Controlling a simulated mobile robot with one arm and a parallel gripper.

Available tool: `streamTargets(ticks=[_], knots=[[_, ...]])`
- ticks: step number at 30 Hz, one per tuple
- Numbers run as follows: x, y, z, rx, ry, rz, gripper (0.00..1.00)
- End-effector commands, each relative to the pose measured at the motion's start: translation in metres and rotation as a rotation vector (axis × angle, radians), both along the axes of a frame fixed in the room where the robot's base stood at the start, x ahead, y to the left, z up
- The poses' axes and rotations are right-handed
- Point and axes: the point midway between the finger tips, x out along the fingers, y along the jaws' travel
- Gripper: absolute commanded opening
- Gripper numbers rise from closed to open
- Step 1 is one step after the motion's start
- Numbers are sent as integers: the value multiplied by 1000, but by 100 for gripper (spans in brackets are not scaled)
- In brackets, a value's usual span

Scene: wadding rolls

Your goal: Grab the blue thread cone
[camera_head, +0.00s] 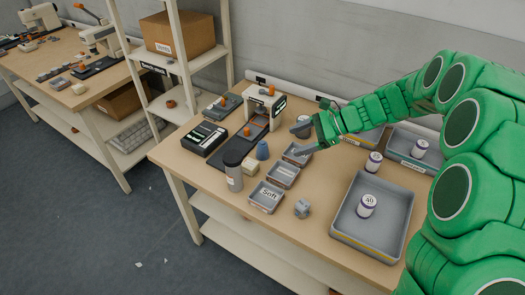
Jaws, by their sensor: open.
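The blue thread cone (262,151) stands upright on the wooden table (335,190), beside the dark flat pad in front of the white machine. My gripper (299,140) is at the end of my green arm, to the right of the cone in the picture and apart from it. Its dark fingers are spread, with nothing seen held between them. How high they are above the table is hard to tell.
A grey cylinder (233,170) stands left of the cone, with a small pale block (249,164) between. Small grey trays (267,196) lie in front. A large grey tray (345,228) holds a white roll (366,205). The white machine (262,103) stands behind.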

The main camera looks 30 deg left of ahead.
Motion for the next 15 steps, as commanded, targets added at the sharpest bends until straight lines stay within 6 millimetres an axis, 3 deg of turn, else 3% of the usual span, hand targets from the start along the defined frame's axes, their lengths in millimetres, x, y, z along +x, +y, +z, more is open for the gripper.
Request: streamTargets(ticks=[15], knots=[[54,76,-78,49,231,-176,74]])
